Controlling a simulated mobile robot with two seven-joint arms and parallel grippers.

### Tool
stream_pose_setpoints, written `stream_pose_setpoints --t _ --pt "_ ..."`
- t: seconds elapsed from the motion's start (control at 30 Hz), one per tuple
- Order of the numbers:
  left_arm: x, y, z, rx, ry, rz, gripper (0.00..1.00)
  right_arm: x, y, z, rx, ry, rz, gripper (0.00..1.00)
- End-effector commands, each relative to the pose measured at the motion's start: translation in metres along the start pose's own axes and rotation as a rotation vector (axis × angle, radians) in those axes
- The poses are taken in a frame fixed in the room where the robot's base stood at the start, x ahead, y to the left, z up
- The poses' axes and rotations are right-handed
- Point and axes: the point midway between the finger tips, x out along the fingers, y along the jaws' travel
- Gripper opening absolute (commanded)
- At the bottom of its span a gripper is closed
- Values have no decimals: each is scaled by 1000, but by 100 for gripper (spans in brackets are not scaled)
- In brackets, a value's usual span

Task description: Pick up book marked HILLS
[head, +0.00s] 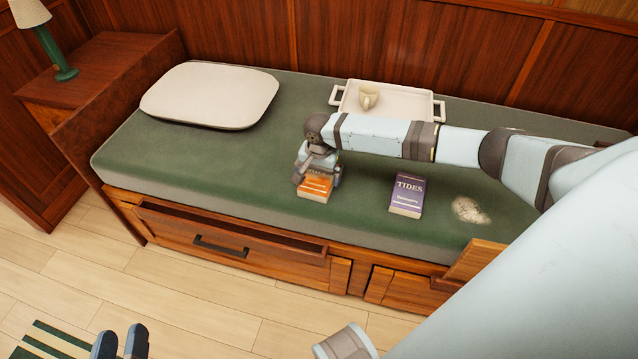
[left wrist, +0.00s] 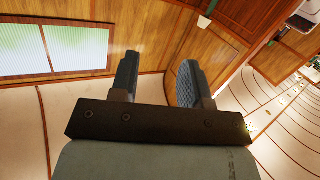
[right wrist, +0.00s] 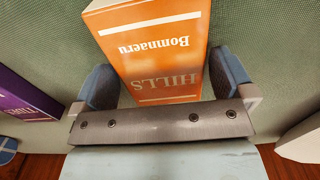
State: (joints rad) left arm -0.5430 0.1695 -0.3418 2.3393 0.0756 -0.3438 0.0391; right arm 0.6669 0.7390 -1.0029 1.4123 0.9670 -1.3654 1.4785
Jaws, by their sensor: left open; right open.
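The orange book marked HILLS (head: 314,189) lies on the green berth mattress, partly hidden by my right gripper in the head view. In the right wrist view the HILLS book (right wrist: 158,60) shows its cover with the title upside down. My right gripper (head: 310,179) is over the book, pointing down. Its two open fingers (right wrist: 165,85) stand on either side of the book; I cannot tell whether they touch it. My left gripper (head: 121,343) is open and empty, low over the floor at the bottom left. In the left wrist view its fingers (left wrist: 155,82) are apart with nothing between them.
A purple book marked TIDES (head: 406,194) lies right of the HILLS book. A pillow (head: 210,97) lies at the left. A drawer (head: 225,243) below the berth is partly open.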

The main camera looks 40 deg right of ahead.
Motion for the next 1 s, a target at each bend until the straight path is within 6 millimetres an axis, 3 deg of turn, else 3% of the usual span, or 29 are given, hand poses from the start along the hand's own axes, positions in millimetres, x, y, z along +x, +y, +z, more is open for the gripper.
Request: stream_pose_setpoints --t 0.1,0.37,0.57,0.83,1.0 --pt "2 4 -8 -6 48 16 43 14 0 0 0 0 1 100" --pt "2 6 -12 -8 61 21 43 16 0 0 0 0 0 100" --pt "2 6 -12 -8 61 21 43 16 0 0 -1 0 0 62" --pt "2 6 -12 -8 60 20 43 14 0 0 0 0 0 62" --pt "2 4 -13 0 41 13 43 2 0 0 0 0 -1 62"
